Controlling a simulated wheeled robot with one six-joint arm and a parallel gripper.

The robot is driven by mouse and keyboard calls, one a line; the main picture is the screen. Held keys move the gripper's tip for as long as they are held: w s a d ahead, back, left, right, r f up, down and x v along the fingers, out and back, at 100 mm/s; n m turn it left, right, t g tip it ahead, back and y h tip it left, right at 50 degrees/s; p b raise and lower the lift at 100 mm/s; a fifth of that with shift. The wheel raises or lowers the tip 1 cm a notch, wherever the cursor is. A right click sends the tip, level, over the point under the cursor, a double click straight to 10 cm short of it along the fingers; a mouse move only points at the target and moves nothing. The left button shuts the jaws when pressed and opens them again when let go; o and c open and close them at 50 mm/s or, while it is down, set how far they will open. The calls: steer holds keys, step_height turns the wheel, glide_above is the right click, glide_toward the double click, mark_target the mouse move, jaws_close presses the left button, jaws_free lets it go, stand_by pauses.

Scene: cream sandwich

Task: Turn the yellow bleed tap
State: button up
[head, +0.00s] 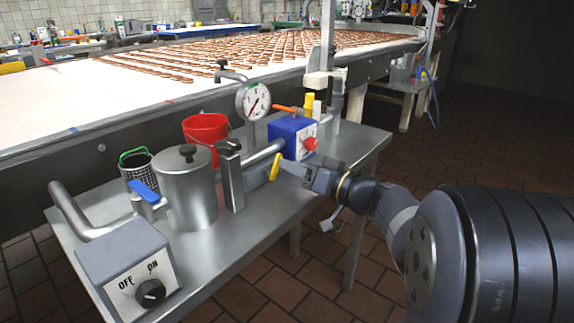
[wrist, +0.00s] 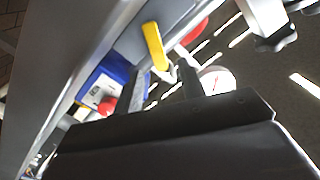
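The yellow bleed tap (head: 274,167) is a small flat lever on the pipework at the near edge of the metal table. My gripper (head: 288,168) reaches in from the right, with its fingertips close beside the tap. In the wrist view the yellow tap (wrist: 153,42) lies just beyond the fingers, its lower end showing in the gap between them. My gripper (wrist: 162,70) is open there, two dark fingers apart with nothing clamped. Whether a finger touches the tap cannot be told.
Close by stand a blue box (head: 291,137) with a red knob, a pressure gauge (head: 253,101), a metal canister (head: 187,187) and a red bucket (head: 206,130). A blue-handled valve (head: 145,192) and an ON/OFF switch box (head: 128,262) are further left. The floor at right is clear.

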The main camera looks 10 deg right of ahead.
mark_target(273, 166)
steer(key=shift+x, duration=1.45)
jaws_close()
